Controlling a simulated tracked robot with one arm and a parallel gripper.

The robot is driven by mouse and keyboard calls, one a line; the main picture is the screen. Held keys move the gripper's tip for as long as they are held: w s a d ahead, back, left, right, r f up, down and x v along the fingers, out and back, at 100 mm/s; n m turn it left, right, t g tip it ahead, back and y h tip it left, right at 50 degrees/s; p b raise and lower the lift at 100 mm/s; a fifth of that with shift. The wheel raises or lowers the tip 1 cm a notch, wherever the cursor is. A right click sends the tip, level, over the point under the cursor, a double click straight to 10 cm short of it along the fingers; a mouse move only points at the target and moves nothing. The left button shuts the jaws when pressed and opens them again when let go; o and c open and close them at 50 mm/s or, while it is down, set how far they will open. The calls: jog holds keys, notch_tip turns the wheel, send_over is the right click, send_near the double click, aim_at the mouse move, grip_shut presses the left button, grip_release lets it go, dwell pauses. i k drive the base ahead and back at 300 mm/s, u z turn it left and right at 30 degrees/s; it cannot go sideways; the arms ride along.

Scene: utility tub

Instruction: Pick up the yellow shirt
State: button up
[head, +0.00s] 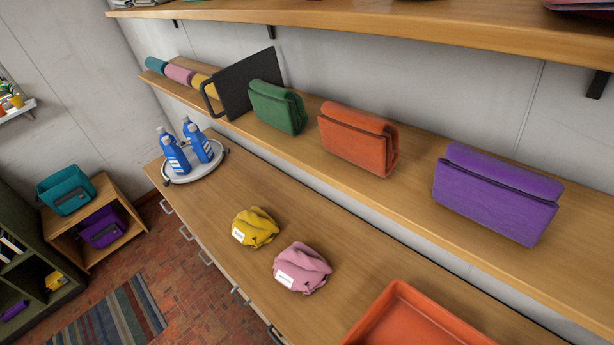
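A crumpled yellow shirt (255,228) with a white label lies on the wooden counter, left of the picture's middle. A crumpled pink cloth (301,268) with a white label lies close by, to its lower right, with a small gap between them. My gripper does not show in the head view, so its position and state cannot be seen.
A round tray (194,170) with blue bottles stands at the counter's far left. An orange tub (412,318) is at the lower right. A wall shelf (408,190) with folded cloths overhangs the counter's back. Bare counter surrounds the shirt.

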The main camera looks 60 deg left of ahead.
aim_at(253, 228)
jog(key=z, duration=1.45)
jog(key=k, duration=1.8)
jog(key=u, duration=2.15)
jog(key=i, duration=1.2)
